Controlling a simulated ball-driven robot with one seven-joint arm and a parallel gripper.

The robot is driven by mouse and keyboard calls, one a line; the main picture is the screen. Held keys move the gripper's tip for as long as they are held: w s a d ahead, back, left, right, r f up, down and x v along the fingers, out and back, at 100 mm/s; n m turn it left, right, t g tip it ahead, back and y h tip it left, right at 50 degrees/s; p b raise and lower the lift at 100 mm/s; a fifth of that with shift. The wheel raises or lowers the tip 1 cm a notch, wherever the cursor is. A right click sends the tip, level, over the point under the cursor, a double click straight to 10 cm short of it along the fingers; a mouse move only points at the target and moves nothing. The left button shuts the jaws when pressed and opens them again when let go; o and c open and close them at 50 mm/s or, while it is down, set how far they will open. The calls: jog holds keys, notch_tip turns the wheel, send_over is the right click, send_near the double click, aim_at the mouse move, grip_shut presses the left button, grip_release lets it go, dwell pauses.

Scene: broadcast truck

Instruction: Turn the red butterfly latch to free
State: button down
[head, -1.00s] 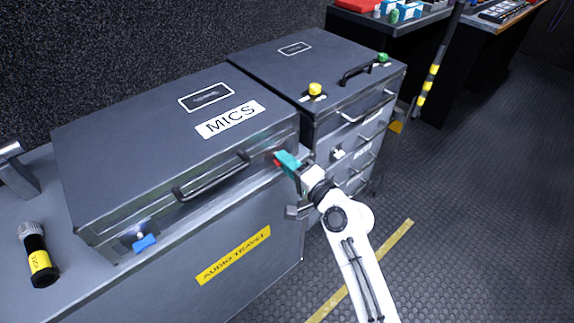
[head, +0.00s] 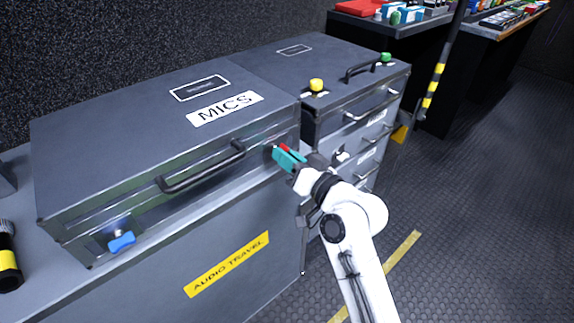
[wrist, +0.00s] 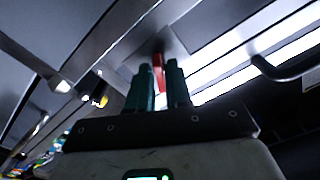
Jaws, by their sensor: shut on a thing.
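The red butterfly latch (head: 285,147) is on the front of the grey MICS case (head: 150,150), near its right end. Only a small red part shows in the head view. In the wrist view the red latch (wrist: 158,70) stands between my gripper's two teal fingers. My gripper (head: 284,157) is at the latch with its fingers closed on it, and it also shows in the wrist view (wrist: 158,82). The fingers hide most of the latch, so its exact angle is hard to tell. A blue latch (head: 122,242) is at the case's left end.
The case's black handle (head: 200,168) lies left of my gripper. A drawer cabinet (head: 345,110) with a yellow knob (head: 316,85) and a green knob (head: 386,57) stands close on the right. The floor (head: 470,220) at right is open.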

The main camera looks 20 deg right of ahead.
jog(key=shift+f+n+b, duration=0.15)
jog(key=shift+n+b, duration=1.2)
jog(key=shift+n, duration=0.75)
jog(key=c, duration=1.2)
grip_release()
jog(key=shift+c, duration=0.2)
jog(key=v, duration=1.1)
jog(key=shift+p, duration=0.35)
jog(key=shift+w, duration=0.1)
